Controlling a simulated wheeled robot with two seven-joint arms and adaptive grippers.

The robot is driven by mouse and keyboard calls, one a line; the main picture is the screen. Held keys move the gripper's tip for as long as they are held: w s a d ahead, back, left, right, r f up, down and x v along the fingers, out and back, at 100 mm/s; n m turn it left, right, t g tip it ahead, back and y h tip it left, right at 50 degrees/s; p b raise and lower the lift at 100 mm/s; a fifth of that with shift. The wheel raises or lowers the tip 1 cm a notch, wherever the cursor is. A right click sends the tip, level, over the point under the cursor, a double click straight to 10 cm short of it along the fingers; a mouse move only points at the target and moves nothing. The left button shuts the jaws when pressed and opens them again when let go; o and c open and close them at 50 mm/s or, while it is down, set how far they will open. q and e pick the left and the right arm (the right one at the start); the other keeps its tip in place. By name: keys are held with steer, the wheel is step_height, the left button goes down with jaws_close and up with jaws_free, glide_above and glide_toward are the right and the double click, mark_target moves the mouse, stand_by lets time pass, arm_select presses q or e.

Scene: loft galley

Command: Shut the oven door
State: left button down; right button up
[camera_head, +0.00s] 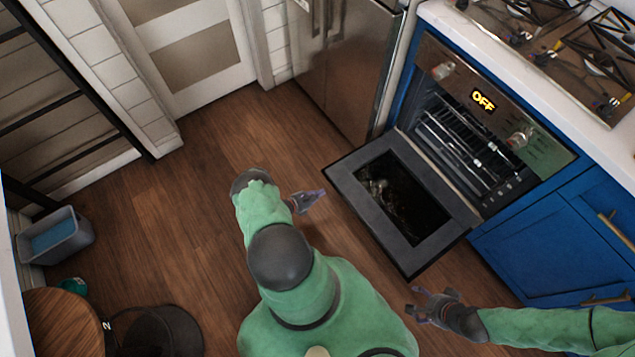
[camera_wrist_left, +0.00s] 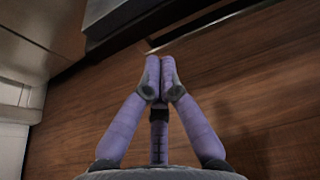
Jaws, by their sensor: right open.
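The oven (camera_head: 470,140) is built into the blue cabinets at the right, with racks showing inside. Its oven door (camera_head: 437,245) is dark-framed with a glass window and hangs open, folded down over the floor. My left gripper (camera_head: 314,197) is just left of the door's outer corner, apart from it in the head view. In the left wrist view its purple fingers (camera_wrist_left: 160,75) are together with nothing between them. My right gripper (camera_head: 418,302) is open and empty, near the door's lower right corner, in front of the blue cabinet.
A steel fridge (camera_head: 345,70) stands left of the oven. A gas hob (camera_head: 560,40) sits on the white counter above it. A grey bin (camera_head: 55,240), a round wooden top (camera_head: 60,325) and a black object (camera_head: 160,332) are at the left. Wooden floor (camera_head: 180,220) between is clear.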

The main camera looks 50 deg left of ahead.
arm_select(q)
steer(key=b+x, duration=0.1)
steer(key=x, duration=0.5)
steer(key=shift+b, duration=0.4)
arm_select(e)
step_height(320, 180, down, 2)
steer(key=shift+f, duration=0.1)
arm_select(q)
steer(key=shift+w+d+f, duration=0.1)
steer(key=shift+w, duration=0.05)
